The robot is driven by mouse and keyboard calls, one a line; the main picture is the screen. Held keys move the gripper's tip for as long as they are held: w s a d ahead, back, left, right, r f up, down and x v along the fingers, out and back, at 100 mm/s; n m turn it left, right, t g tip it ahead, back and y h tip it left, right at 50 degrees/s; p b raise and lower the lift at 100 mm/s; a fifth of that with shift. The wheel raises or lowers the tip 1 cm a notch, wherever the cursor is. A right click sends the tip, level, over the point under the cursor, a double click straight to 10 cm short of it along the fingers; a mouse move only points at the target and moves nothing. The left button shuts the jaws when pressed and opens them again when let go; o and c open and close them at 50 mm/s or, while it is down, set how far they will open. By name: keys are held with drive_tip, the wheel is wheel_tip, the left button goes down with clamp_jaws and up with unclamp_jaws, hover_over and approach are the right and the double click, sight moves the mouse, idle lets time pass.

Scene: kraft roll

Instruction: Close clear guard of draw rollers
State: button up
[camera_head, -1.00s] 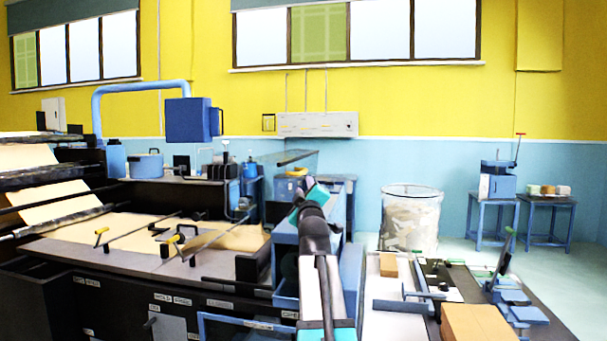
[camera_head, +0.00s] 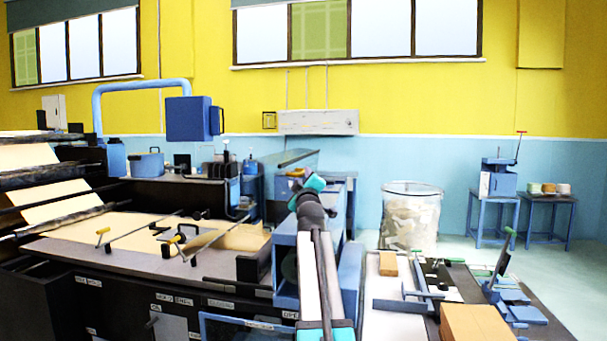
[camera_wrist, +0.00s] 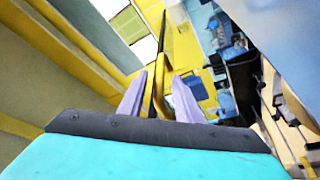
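The clear guard (camera_head: 297,158) is a see-through panel, raised and tilted above the blue housing at the machine's right end. The draw rollers beneath it are hard to make out behind my arm. My arm reaches up to the guard, with its teal wrist just below the panel's near side. In the wrist view my gripper (camera_wrist: 159,80) has its two pale fingers apart. A narrow yellow and dark strip (camera_wrist: 159,98), perhaps the guard's edge or handle, runs between them. Gaps seem to show on both sides, and contact is not clear.
The machine bed (camera_head: 130,245) with kraft paper and yellow-handled rods lies to the left. A blue box (camera_head: 188,119) hangs on a bent pipe behind it. A bench with a cardboard-coloured block (camera_head: 475,322) is at the right. A clear bin (camera_head: 410,217) stands behind.

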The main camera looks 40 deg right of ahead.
sight(303, 172)
drive_tip(key=shift+p+x, duration=0.3)
drive_tip(key=shift+x, duration=1.5)
clamp_jaws()
